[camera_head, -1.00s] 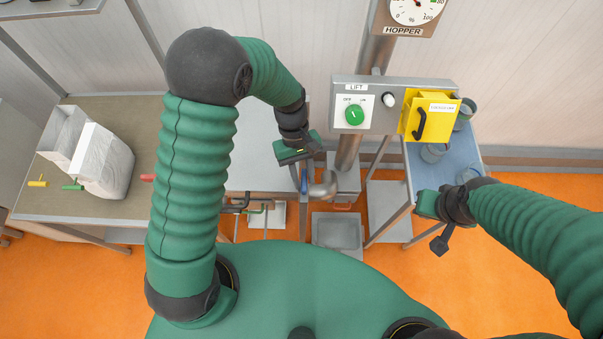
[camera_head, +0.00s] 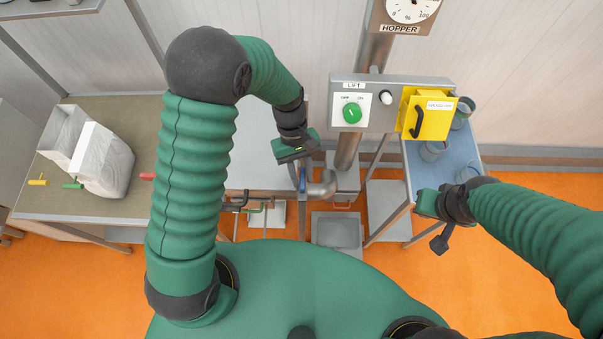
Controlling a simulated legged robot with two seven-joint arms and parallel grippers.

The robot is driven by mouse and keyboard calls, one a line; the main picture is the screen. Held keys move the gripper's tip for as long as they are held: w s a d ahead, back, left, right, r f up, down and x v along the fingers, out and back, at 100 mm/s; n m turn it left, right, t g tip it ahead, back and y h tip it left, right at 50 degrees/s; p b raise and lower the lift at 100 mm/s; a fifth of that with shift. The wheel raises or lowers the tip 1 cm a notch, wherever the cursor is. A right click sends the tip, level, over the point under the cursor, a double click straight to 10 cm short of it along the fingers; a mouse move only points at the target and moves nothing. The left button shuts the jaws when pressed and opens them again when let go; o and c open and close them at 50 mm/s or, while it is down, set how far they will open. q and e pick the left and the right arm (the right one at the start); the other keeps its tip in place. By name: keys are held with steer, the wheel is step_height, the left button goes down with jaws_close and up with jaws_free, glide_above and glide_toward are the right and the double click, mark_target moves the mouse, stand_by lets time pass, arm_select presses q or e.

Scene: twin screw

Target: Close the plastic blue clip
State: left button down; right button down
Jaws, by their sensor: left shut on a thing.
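A small piece of blue, the plastic clip (camera_head: 303,179), shows beside the grey metal pipe end (camera_head: 323,187) near the middle of the head view. My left gripper (camera_head: 299,166) comes down from above and is shut on the blue clip. The gripper body hides most of the clip, so I cannot tell whether the clip is open or closed. My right gripper (camera_head: 439,238) hangs over the orange floor at the right, apart from everything. Its fingers are dark and small, so their opening is unclear.
A steel LIFT panel (camera_head: 376,86) with a green knob (camera_head: 352,113) and a yellow box (camera_head: 427,114) stands just right of my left gripper. A table (camera_head: 60,195) at the left holds white bags (camera_head: 103,160). A blue-topped cart (camera_head: 425,175) carries cups. A grey bin (camera_head: 338,232) stands below.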

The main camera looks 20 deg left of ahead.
arm_select(q)
steer(key=shift+w, duration=0.3)
steer(key=c, duration=1.5)
jaws_free()
steer(key=shift+c, duration=0.2)
steer(key=o, duration=1.2)
steer(key=shift+s, duration=0.15)
steer(key=b+v, duration=0.1)
steer(key=v, duration=1.5)
steer(key=shift+a+r+b, duration=0.1)
steer(key=shift+r+b, duration=0.3)
